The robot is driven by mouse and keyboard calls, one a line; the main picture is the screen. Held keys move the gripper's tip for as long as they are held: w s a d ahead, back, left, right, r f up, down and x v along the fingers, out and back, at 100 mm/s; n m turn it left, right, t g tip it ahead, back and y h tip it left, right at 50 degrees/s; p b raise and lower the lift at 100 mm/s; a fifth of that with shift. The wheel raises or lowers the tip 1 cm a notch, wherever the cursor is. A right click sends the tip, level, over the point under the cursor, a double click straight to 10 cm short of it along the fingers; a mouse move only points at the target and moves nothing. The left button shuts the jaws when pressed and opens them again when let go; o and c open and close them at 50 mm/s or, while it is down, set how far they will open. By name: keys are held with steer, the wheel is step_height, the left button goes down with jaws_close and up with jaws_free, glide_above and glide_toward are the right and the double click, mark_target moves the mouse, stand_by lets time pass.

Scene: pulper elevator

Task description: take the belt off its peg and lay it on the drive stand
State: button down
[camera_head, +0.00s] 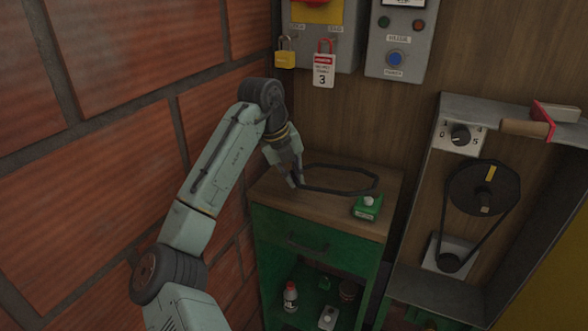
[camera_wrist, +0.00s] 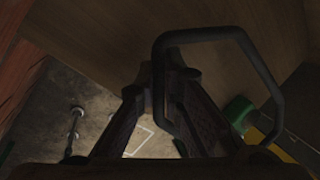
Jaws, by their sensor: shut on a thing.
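A black belt (camera_head: 345,167) forms a flat, open loop over the wooden top of a green cabinet (camera_head: 312,227). My gripper (camera_head: 296,183) is shut on the left end of this loop. In the wrist view the belt (camera_wrist: 262,75) runs out to the right from between the fingers (camera_wrist: 161,78). I cannot tell whether the belt touches the wooden top or hangs just above it. A second belt (camera_head: 497,227) runs around a large pulley (camera_head: 483,188) and a small pulley (camera_head: 449,262) in the grey housing at right. No empty peg is clearly seen.
A small green box (camera_head: 367,206) sits on the cabinet top, near its right front corner. Control boxes (camera_head: 399,38) and padlocks (camera_head: 285,55) are on the wall behind. A brick wall (camera_head: 120,130) stands close on the left. A wooden handle (camera_head: 525,128) juts from the housing.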

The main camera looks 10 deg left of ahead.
steer(key=shift+f, duration=0.4)
steer(key=c, duration=1.6)
jaws_free()
steer(key=shift+c, duration=0.2)
steer(key=shift+r, duration=0.1)
steer(key=v, duration=1.2)
